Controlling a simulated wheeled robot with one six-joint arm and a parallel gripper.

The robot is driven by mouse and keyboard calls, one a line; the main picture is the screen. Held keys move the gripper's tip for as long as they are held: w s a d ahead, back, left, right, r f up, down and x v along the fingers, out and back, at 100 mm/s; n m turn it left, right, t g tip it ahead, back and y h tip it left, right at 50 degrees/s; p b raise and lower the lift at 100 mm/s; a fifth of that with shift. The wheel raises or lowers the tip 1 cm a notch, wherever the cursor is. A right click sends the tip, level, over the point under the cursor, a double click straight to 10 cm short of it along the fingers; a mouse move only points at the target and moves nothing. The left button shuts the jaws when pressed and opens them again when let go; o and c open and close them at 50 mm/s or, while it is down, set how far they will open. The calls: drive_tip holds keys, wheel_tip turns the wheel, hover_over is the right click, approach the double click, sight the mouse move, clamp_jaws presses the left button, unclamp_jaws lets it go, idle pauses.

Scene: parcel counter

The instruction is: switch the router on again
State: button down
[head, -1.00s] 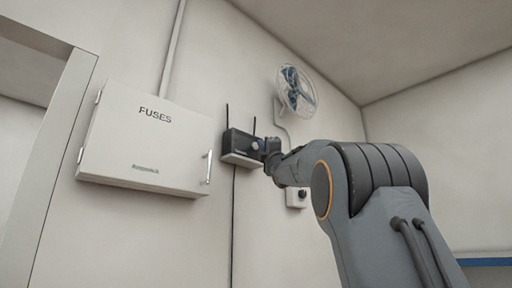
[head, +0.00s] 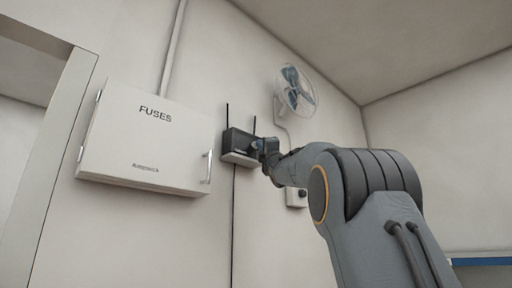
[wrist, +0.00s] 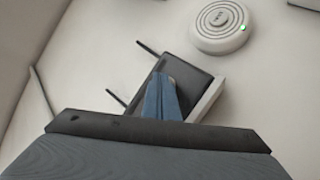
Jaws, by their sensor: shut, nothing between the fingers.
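The router (head: 237,142) is a dark box with two upright antennas on a small white wall shelf (head: 240,160). It also shows in the wrist view (wrist: 187,83), tilted, with its antennas to the left. My gripper (head: 254,146) is at the router's right front. In the wrist view my gripper (wrist: 168,82) has its blue fingers shut together and empty, their tips over the router's face. Whether the tips touch the router I cannot tell. The fingers hide part of its face, and no switch or lamp on it can be made out.
A white fuse cabinet (head: 147,143) with a handle hangs left of the router. A wall fan (head: 296,91) is above right, with a control box (head: 296,197) below it. A round white device (wrist: 221,25) with a green light shows in the wrist view. A cable runs below the shelf.

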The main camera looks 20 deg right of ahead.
idle(0.8)
drive_tip(key=shift+s+d+b, duration=0.15)
drive_tip(key=shift+s+b, duration=0.25)
drive_tip(key=shift+b, duration=0.1)
drive_tip(key=s+d+b, duration=0.2)
drive_tip(key=s, duration=0.3)
drive_tip(key=shift+s+b, duration=0.3)
drive_tip(key=shift+s, duration=0.05)
idle(0.4)
